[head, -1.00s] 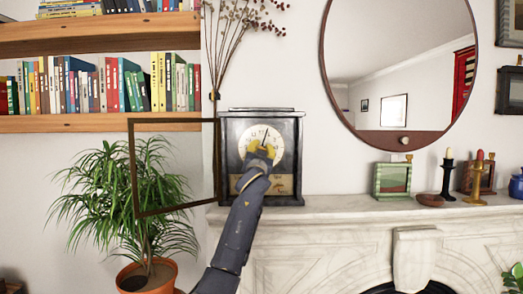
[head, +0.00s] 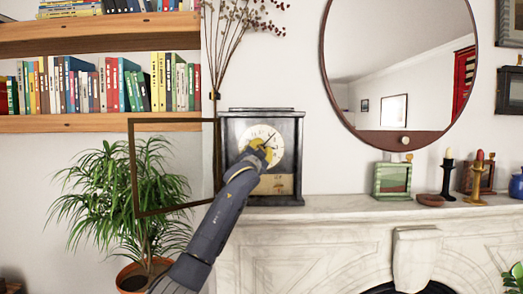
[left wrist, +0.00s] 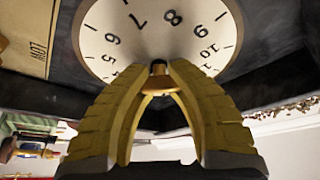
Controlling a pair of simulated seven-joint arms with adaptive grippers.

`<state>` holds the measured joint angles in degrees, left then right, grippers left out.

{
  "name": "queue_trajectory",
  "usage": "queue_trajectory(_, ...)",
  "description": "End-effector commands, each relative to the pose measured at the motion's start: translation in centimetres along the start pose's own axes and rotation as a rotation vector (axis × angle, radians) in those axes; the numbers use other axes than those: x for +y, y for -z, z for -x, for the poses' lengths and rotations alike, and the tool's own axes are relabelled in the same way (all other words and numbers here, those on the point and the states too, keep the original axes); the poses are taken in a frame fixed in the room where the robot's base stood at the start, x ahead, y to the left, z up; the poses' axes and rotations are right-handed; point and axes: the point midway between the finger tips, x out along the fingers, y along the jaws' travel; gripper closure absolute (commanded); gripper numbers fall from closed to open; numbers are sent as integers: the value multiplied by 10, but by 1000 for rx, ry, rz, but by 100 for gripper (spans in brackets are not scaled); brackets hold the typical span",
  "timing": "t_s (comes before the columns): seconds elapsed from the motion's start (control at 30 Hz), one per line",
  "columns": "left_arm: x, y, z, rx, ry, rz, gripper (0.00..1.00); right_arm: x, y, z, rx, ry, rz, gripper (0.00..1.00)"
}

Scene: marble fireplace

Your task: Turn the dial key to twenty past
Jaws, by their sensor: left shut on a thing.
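The mantel clock (head: 290,181) has a dark case and a pale round dial (head: 257,132). In the head view a thin dark hand points to the upper right of the dial. My left gripper (head: 261,149) covers the lower left and middle of the dial. In the left wrist view the yellow fingers (left wrist: 160,72) are closed around the small brass dial key (left wrist: 157,88) in front of the dial (left wrist: 110,32), whose numerals appear turned. The fingers hide part of the key and the dial centre. My right gripper is not in view.
The clock's framed glass door (head: 133,172) stands open to the left, close to my left arm. A potted plant (head: 148,276) is below it. The mantel shelf (head: 340,208) carries a green frame (head: 377,181) and candlesticks (head: 447,180) to the right.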

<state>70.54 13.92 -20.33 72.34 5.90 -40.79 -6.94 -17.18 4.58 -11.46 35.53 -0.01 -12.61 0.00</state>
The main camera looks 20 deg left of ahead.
Motion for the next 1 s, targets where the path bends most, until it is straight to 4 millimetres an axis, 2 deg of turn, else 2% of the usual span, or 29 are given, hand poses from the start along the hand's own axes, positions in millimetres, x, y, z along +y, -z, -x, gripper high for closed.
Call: queue_trajectory(1.0,-1,1,0,1,-366,-885,100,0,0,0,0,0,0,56)
